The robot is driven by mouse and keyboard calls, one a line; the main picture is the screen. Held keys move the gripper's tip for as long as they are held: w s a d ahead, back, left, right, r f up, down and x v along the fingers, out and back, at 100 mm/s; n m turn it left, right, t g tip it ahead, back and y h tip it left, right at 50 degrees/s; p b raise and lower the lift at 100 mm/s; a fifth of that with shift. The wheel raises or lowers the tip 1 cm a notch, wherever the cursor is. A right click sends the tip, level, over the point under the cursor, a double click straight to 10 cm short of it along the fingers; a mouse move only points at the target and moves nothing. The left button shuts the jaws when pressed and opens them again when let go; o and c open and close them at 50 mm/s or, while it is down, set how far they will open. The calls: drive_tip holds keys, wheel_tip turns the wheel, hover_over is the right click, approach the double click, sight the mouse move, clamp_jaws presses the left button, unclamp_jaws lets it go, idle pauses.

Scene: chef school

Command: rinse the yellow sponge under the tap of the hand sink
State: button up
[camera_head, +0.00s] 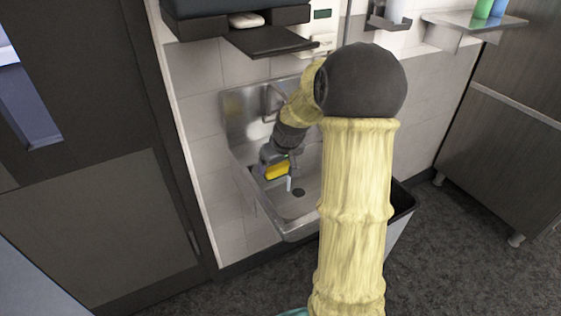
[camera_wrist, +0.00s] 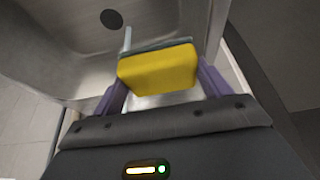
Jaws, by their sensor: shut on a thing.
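The yellow sponge (camera_head: 277,171) is between the fingers of my gripper (camera_head: 275,167), inside the basin of the steel hand sink (camera_head: 310,215). In the wrist view my gripper (camera_wrist: 160,82) is shut on the sponge (camera_wrist: 157,71), with a purple finger at each side; a thin grey layer shows along its far edge. The tap (camera_head: 270,100) is at the back of the sink, partly hidden by my arm. A thin pale streak (camera_head: 289,184) shows beside the sponge and also beyond it in the wrist view (camera_wrist: 127,38); I cannot tell for certain whether it is running water.
The dark drain (camera_head: 299,192) is in the basin floor. A dark shelf (camera_head: 268,41) and a dispenser (camera_head: 322,25) are above the sink. A bin (camera_head: 402,207) stands right of it. A dark door (camera_head: 90,180) is at left and a steel cabinet (camera_head: 500,140) at right.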

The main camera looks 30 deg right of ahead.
sight(270, 176)
drive_tip(key=shift+s+a+b, duration=0.35)
drive_tip(key=shift+s+a, duration=1.15)
drive_tip(key=shift+a, duration=0.15)
idle(0.6)
drive_tip(key=shift+s+a+r+p, duration=0.25)
drive_tip(key=shift+a+r+p, duration=0.1)
drive_tip(key=shift+r, duration=0.1)
drive_tip(key=shift+s+a+r+p, duration=1.05)
drive_tip(key=shift+s+a+r, duration=0.25)
drive_tip(key=shift+r, duration=0.2)
drive_tip(key=shift+s+a, duration=0.15)
drive_tip(key=shift+a, duration=0.05)
